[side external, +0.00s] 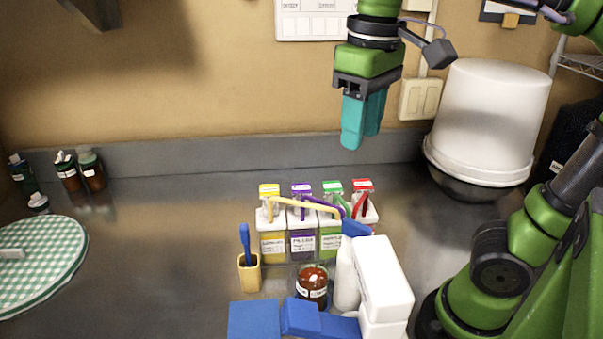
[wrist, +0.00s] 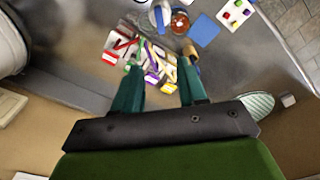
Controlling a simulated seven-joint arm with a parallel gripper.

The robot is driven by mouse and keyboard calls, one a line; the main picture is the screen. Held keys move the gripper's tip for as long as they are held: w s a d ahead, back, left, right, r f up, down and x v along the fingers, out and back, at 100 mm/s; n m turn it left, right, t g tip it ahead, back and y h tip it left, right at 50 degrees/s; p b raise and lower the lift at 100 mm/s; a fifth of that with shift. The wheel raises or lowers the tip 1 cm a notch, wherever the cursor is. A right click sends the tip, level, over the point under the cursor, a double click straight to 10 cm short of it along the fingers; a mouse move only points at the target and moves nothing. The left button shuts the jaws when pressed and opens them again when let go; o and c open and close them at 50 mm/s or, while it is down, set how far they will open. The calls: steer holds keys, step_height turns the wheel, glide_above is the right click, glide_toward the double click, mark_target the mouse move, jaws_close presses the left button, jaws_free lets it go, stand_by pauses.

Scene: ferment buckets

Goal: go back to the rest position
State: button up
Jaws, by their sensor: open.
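My gripper (side external: 362,122) hangs in the air near the back wall, above and behind the row of labelled buckets. Its teal fingers point down. In the wrist view my gripper (wrist: 158,88) shows two fingers spread apart with nothing between them. The buckets stand close together on the counter: a yellow one (side external: 272,244), a purple one (side external: 302,243) and a green one (side external: 330,238), with a red-topped one (side external: 363,208) at the right. Yellow, purple, green and red handles lie across their tops. The gripper touches none of them.
A big white tub (side external: 492,115) stands upside down at the back right. A jar of red sauce (side external: 312,285), a yellow cup (side external: 249,274) with a blue tool, white containers (side external: 383,275) and a blue block (side external: 254,320) are in front. A checkered round mat (side external: 40,265) lies left. The counter's middle left is clear.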

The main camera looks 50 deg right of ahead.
steer(key=w+d+f+m+t+y, duration=0.1)
steer(key=f+t, duration=0.5)
steer(key=f, duration=0.6)
steer(key=shift+d+m+t+y, duration=0.3)
steer(key=shift+d+m+y, duration=0.2)
steer(key=shift+d+m, duration=0.9)
